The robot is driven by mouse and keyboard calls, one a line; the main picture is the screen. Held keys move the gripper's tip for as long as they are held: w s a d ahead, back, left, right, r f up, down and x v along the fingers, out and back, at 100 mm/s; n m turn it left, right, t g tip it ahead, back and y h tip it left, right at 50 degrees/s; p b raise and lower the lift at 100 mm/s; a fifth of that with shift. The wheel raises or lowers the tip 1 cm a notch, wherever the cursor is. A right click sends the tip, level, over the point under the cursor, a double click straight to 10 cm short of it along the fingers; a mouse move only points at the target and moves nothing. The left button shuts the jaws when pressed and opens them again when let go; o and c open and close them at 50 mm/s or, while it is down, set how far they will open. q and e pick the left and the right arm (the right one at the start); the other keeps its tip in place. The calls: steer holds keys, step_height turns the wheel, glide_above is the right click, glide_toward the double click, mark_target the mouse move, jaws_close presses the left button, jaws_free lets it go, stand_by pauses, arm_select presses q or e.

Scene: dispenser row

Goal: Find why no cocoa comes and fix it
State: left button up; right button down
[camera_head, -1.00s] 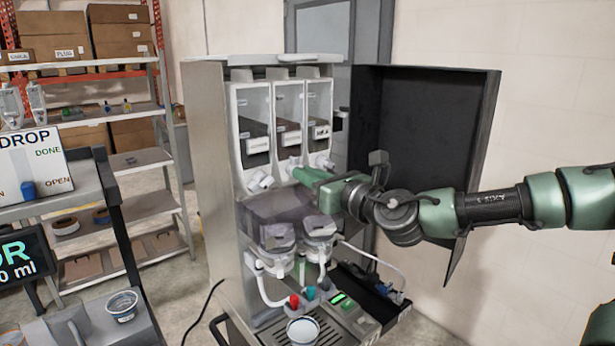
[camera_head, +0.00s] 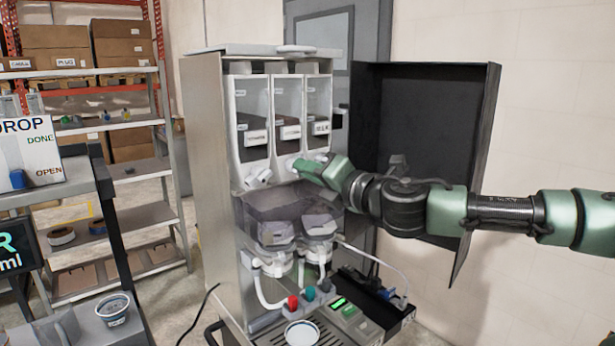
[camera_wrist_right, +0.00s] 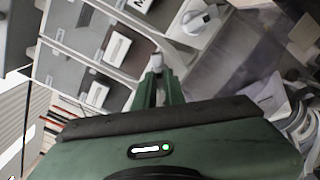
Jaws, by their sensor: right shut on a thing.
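The dispenser (camera_head: 208,150) stands open, with its dark door (camera_head: 425,150) swung out to the right. A white spout (camera_head: 258,178) shows under the left canister. My right gripper (camera_head: 299,164) is at the base of the middle canister. In the right wrist view its fingers (camera_wrist_right: 158,82) are shut on a small pale part (camera_wrist_right: 157,62), probably that canister's outlet. My left gripper is out of view.
Below are two clear mixing bowls (camera_head: 277,234) (camera_head: 319,226) with white hoses. A white cup (camera_head: 301,333) stands on the drip tray, near a green-lit display (camera_head: 338,303). At left are a cart with a sign (camera_head: 40,150), another cup (camera_head: 113,308) and shelves (camera_head: 150,165).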

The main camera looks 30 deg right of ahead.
steer(key=m+b, duration=0.1)
steer(key=m, duration=0.3)
steer(key=m+b, duration=0.2)
steer(key=m, duration=0.3)
steer(key=m+b, duration=0.2)
steer(key=m, duration=0.2)
steer(key=shift+f+m, duration=0.25)
steer(key=shift+m, duration=0.05)
stand_by(0.4)
steer(key=c, duration=1.5)
jaws_free()
